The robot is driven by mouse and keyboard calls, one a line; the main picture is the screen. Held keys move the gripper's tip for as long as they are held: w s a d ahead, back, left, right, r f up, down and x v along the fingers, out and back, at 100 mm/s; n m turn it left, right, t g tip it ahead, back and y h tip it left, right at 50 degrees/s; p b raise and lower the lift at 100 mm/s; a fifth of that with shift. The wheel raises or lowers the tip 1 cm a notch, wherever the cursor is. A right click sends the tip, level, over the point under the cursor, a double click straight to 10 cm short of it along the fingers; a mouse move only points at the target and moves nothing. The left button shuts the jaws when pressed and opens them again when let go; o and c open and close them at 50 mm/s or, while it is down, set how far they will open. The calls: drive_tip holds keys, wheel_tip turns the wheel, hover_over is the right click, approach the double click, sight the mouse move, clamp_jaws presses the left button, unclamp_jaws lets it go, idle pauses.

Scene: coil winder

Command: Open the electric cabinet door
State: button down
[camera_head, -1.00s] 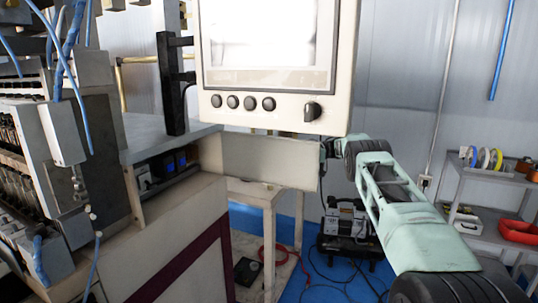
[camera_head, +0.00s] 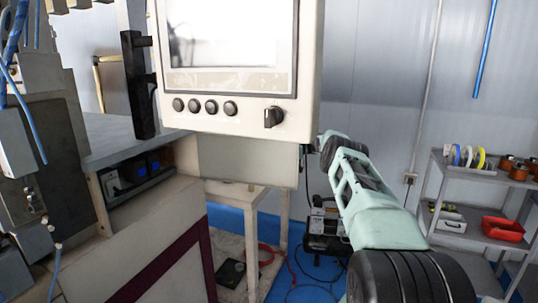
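A beige control box (camera_head: 300,110) with a bright screen (camera_head: 228,35), several black buttons and a black knob (camera_head: 274,117) fills the upper middle. It looks like the electric cabinet, but I cannot tell for sure which face is its door. No open gap shows on its visible front. My pale green arm (camera_head: 372,212) reaches from the lower right toward the box's lower right edge.
The winder's machine body (camera_head: 150,235) stands at left, with blue cables. A small table (camera_head: 238,195) and a black machine (camera_head: 325,225) stand behind, with cables on the blue floor. A grey shelf (camera_head: 470,172) with spools and a red bin (camera_head: 503,229) is at right.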

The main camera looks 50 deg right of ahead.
drive_tip(key=c, duration=1.6)
unclamp_jaws()
drive_tip(key=shift+w+a+r, duration=0.25)
drive_tip(key=shift+w+r, duration=0.05)
drive_tip(key=shift+r, duration=0.3)
drive_tip(key=shift+s+d, duration=0.2)
